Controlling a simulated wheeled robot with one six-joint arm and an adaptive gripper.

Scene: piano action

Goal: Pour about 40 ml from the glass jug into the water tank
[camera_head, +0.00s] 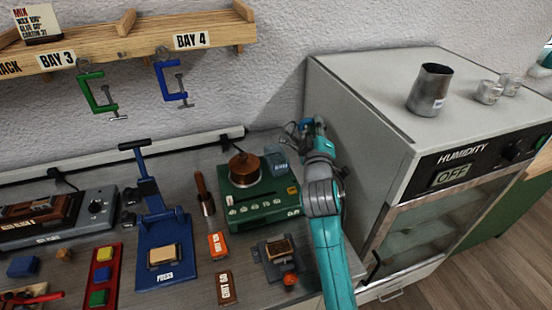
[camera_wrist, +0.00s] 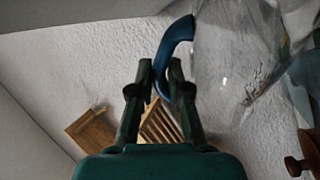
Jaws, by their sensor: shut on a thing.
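The glass jug (camera_wrist: 232,60) is clear, with a blue handle (camera_wrist: 176,42), and fills the upper right of the wrist view. My gripper (camera_wrist: 160,72) is shut on the handle. In the head view my gripper (camera_head: 307,128) is small and partly hidden by my arm, behind the green machine near the wall. The jug's body is hard to make out there, and its water level cannot be told. A small translucent blue tank (camera_head: 277,159), apparently the water tank, sits at the back right of the green machine (camera_head: 258,200), left of my wrist.
A grey humidity cabinet (camera_head: 340,135) stands close to the right of my arm. A metal cup (camera_head: 430,90) is on its top. A blue press (camera_head: 165,245) and a brown-handled tool (camera_head: 203,192) stand to the left. Clamps (camera_head: 172,82) hang above.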

